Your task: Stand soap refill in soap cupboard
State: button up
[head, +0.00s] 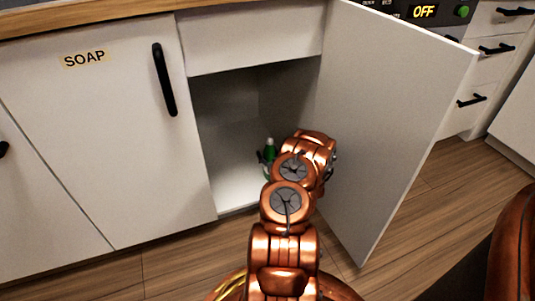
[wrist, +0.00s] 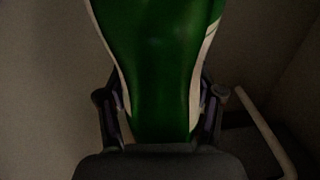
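The soap refill is a green bottle (head: 270,150) with pale edging. In the head view its top shows upright inside the open cupboard (head: 237,192), and my arm hides its lower part. In the wrist view the green bottle (wrist: 160,65) fills the middle, between the two fingers of my gripper (wrist: 160,115). The fingers lie against both its sides, so my gripper looks shut on it. Whether its base touches the cupboard floor is hidden. The SOAP label (head: 84,58) is on the closed door (head: 100,140) just left of the opening.
The open door (head: 395,120) stands swung out to the right, close beside my arm. A drawer front (head: 250,38) is above the opening. In the wrist view a pale bar (wrist: 262,130) runs at the lower right. Cupboard floor left of the bottle looks bare.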

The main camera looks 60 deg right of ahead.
aim_at(271, 157)
jog(key=shift+o, duration=0.3)
jog(key=shift+s+r, duration=0.1)
jog(key=shift+r, duration=0.1)
jog(key=p+v, duration=0.3)
jog(key=p, duration=0.2)
jog(key=shift+s+a+r, duration=0.15)
jog(key=shift+s, duration=0.05)
jog(key=p+v, duration=0.8)
jog(key=p, duration=0.2)
jog(key=shift+f, duration=0.3)
jog(key=shift+s+a, duration=0.15)
